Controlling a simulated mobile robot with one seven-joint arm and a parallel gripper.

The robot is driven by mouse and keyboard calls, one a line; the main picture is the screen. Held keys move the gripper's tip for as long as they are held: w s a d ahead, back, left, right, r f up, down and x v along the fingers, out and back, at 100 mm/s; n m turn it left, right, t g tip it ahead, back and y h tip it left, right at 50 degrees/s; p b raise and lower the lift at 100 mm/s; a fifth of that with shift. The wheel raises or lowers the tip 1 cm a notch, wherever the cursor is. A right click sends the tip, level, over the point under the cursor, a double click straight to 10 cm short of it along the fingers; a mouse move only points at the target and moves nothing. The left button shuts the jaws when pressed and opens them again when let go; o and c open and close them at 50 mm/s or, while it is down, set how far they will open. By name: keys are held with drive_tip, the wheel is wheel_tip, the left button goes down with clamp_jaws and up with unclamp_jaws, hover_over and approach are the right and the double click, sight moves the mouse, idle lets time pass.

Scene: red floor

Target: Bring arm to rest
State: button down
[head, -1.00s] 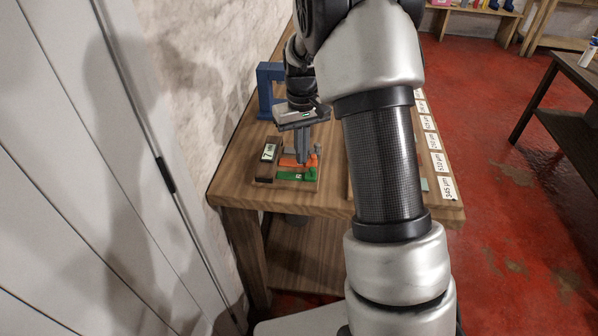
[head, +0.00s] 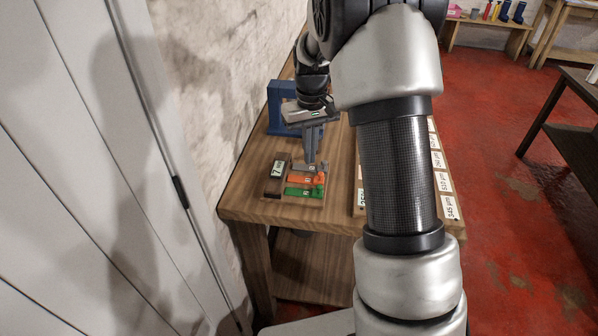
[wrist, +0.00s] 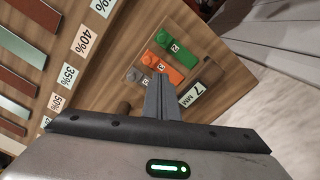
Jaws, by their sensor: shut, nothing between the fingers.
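My gripper (head: 311,160) is shut and empty, pointing down above a small board with coloured pieces near the front of the wooden table (head: 245,205). In the wrist view its shut fingers (wrist: 158,85) show in the middle. My arm crosses the head view and hides part of the table. The board holds a green piece (head: 300,192), an orange piece (head: 298,180) and a grey piece (head: 297,168). Beside them is a dark block with a "7 mm" label (head: 278,169). I cannot tell the exact gap between the fingertips and the pieces.
A blue frame (head: 275,110) stands behind my gripper near the wall. A board with labelled strips (head: 448,185) lies along the table's right side. White panels (head: 90,180) are close on the left. Red floor (head: 510,190) is open on the right, before a dark table (head: 565,140).

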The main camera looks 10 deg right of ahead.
drive_tip(key=shift+r, duration=0.1)
drive_tip(key=s+a+r+t+p, duration=0.1)
drive_tip(key=s+r+p, duration=0.1)
drive_tip(key=s+r, duration=0.45)
drive_tip(key=s+a+r+t+p, duration=0.1)
drive_tip(key=s+r+p, duration=0.15)
drive_tip(key=r, duration=0.75)
drive_tip(key=s+r+t+p, duration=0.1)
drive_tip(key=s+r, duration=0.2)
drive_tip(key=s, duration=0.3)
drive_tip(key=s+a+r+m+t+p, duration=0.1)
drive_tip(key=s+r, duration=0.2)
drive_tip(key=s, duration=0.3)
drive_tip(key=s+r+t+p, duration=0.1)
drive_tip(key=s+r, duration=0.2)
drive_tip(key=s, duration=0.3)
drive_tip(key=shift+s+a+t, duration=0.25)
drive_tip(key=shift+a+t, duration=0.05)
